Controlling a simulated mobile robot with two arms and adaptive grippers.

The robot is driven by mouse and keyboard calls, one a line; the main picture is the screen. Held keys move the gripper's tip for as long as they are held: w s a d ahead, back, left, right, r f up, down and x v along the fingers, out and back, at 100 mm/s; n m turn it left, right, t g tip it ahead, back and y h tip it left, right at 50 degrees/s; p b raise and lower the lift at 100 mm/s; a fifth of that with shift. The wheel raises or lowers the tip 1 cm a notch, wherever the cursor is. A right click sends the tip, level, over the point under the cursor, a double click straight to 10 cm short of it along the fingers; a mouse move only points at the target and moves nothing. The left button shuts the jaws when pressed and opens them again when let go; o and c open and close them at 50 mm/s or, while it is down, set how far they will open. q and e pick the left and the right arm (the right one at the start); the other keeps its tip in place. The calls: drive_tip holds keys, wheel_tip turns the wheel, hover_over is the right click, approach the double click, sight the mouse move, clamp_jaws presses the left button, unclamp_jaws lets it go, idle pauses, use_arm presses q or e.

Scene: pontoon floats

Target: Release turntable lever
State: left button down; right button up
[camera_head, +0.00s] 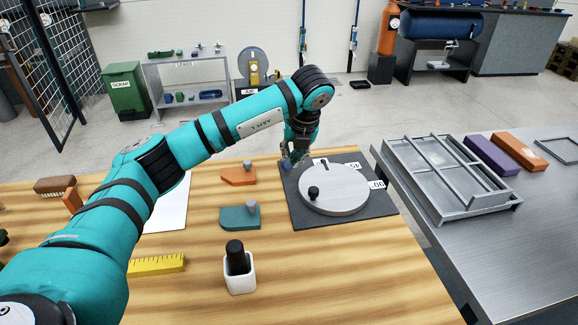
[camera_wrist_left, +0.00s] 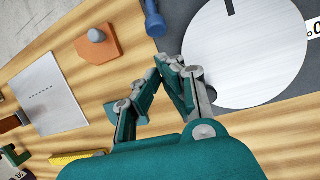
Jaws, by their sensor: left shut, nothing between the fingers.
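The turntable is a pale round disc (camera_head: 340,185) on a dark grey base plate (camera_head: 300,215), with a black knob (camera_head: 313,191) on the disc. A blue lever (camera_wrist_left: 154,20) stands at the plate's edge in the wrist view. In the head view a blue part (camera_head: 287,164) shows beside my left gripper (camera_head: 291,158), partly covered by it. In the wrist view my left gripper (camera_wrist_left: 172,68) is shut and empty. Its tips are over the plate's edge, between the lever and the disc, apart from the lever in the picture. My right gripper is not in view.
An orange block (camera_head: 238,176) and a teal block (camera_head: 240,216), each with a grey knob, lie left of the plate. A white cup (camera_head: 240,282) with a black-handled item and a yellow ruler (camera_head: 157,265) are nearer. A metal table (camera_head: 520,230) stands to the right.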

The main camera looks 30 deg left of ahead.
use_arm(q)
drive_tip(key=p, duration=0.1)
approach(285, 183)
drive_tip(key=x, duration=0.5)
drive_tip(key=shift+w+a, duration=0.1)
drive_tip(key=shift+a, duration=0.05)
drive_tip(key=shift+w+a+f, duration=0.1)
drive_tip(key=shift+w+f, duration=0.05)
drive_tip(key=shift+f, duration=0.35)
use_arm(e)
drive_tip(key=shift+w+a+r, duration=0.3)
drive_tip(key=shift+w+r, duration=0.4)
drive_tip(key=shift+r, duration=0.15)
use_arm(q)
drive_tip(key=shift+a+r, duration=0.1)
drive_tip(key=shift+a, duration=0.05)
